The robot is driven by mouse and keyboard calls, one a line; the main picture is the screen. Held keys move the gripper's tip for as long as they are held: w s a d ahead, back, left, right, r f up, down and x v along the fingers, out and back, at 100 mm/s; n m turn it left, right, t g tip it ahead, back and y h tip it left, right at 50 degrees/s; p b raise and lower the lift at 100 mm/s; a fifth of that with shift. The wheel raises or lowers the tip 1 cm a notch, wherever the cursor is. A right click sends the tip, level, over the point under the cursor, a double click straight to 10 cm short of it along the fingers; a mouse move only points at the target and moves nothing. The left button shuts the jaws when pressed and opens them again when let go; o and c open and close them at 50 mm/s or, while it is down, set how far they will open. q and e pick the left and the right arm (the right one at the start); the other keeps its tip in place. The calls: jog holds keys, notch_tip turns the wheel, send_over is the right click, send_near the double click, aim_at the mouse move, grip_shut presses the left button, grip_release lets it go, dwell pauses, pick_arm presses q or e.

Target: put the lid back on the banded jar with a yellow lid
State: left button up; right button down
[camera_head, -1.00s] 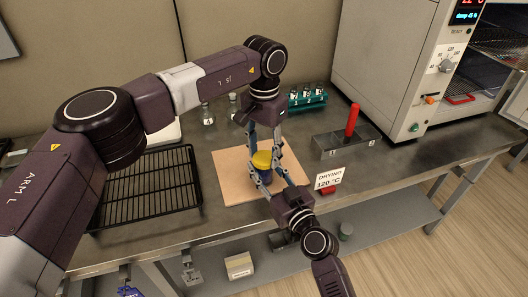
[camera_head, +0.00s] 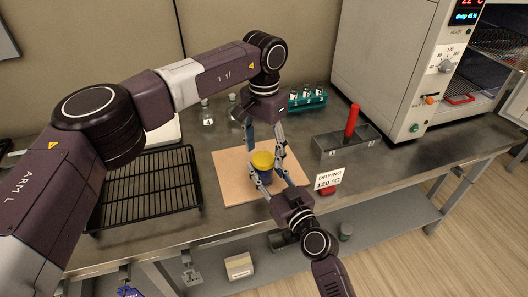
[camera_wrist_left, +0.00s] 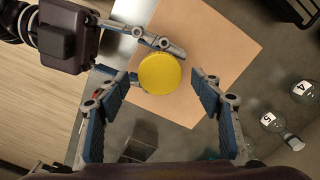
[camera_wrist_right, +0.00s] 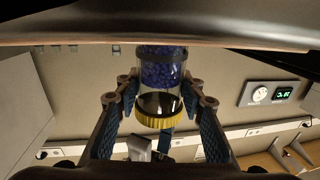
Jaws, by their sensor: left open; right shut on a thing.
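The jar (camera_head: 266,174) stands upright over the tan board, with blue contents and a round yellow lid (camera_head: 263,160) on its top. In the right wrist view the jar (camera_wrist_right: 160,75) appears inverted, with a dark band, blue beads and the yellow lid (camera_wrist_right: 163,120) at its mouth. My right gripper (camera_head: 270,180) is shut on the jar from the front side. My left gripper (camera_head: 266,143) is open and empty just above the lid. In the left wrist view the lid (camera_wrist_left: 160,73) lies between and beyond the spread fingers. Whether the lid is fully seated cannot be told.
A black wire rack (camera_head: 150,185) lies left of the tan board (camera_head: 232,180). Behind are small flasks (camera_head: 206,113) and a teal vial rack (camera_head: 307,100). Right are a grey holder (camera_head: 342,142) with a red-handled item, a drying sign (camera_head: 329,178) and an oven (camera_head: 390,70).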

pick_arm(q)
notch_tip(320, 180, up, 4)
jog(key=shift+f, duration=0.25)
jog(key=shift+c, duration=0.4)
